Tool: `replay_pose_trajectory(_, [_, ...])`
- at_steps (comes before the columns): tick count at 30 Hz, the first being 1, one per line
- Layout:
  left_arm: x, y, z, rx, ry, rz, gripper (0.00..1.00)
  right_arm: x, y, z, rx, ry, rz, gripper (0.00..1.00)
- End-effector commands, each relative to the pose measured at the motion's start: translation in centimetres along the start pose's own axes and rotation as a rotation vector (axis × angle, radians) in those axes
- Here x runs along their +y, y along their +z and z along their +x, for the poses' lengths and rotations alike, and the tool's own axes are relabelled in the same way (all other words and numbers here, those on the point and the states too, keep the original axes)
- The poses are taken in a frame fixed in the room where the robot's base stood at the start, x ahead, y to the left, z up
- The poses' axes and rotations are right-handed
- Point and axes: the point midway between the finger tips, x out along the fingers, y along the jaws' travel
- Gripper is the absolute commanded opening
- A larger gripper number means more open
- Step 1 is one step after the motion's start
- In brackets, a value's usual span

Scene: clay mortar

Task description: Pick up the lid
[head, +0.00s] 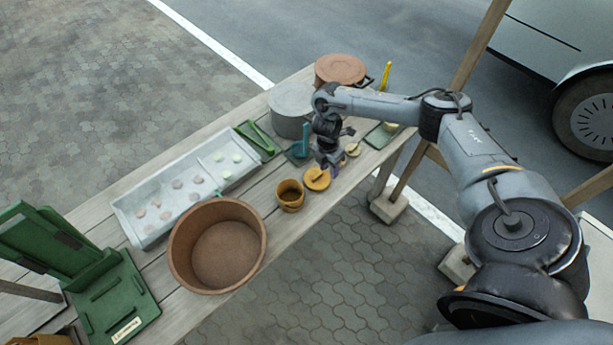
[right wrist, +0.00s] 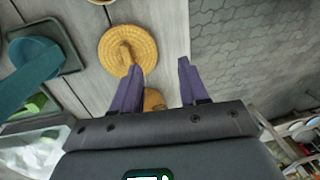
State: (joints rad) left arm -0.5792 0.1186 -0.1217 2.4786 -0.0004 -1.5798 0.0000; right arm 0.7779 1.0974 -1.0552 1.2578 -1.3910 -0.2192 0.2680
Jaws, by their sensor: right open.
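A round ochre lid (head: 317,179) with a raised handle lies on the plank table near its front edge. It shows in the right wrist view (right wrist: 116,52), lying flat on the boards. A small ochre pot (head: 290,196) stands beside it, with its mouth uncovered. The pot is mostly hidden behind my fingers in the right wrist view (right wrist: 154,99). My right gripper (head: 332,164) is open and empty, just above the lid's far right side. In the wrist view its fingers (right wrist: 160,67) point toward the lid, the left fingertip overlapping the handle's end. My left gripper is not in view.
A large terracotta tub (head: 248,217), a pale tray (head: 128,204) with several small discs and a green tool (head: 262,139) stand to the left. A grey drum (head: 288,101) and a terracotta pot (head: 340,68) stand behind. A teal tool (right wrist: 30,68) lies beside the lid.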

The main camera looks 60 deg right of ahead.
Motion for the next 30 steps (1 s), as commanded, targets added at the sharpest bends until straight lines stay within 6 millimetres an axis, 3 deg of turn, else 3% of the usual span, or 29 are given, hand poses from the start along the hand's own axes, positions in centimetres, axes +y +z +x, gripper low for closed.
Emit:
replay_pose_trajectory(1, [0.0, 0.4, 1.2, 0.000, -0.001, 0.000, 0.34, 1.5, 0.7, -0.7, -0.005, 0.038, 0.009, 0.44])
replay_pose_trajectory(3, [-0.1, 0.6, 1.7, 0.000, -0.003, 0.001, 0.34, 2.9, 1.2, -2.1, -0.005, 0.078, 0.019, 0.44])
replay_pose_trajectory(8, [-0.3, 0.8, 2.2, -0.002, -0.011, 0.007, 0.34, 4.6, 1.0, -3.2, 0.002, 0.122, 0.023, 0.44])
replay_pose_trajectory(18, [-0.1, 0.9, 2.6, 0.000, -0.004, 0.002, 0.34, 5.3, 0.8, 0.7, 0.006, 0.128, 0.021, 0.44])
replay_pose_trajectory(26, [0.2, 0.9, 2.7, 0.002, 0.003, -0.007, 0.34, 5.5, 0.8, 2.1, 0.005, 0.128, 0.020, 0.44])
replay_pose_trajectory(30, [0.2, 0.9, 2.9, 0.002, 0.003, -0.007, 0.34, 5.6, 0.5, 3.9, 0.005, 0.127, 0.020, 0.44])
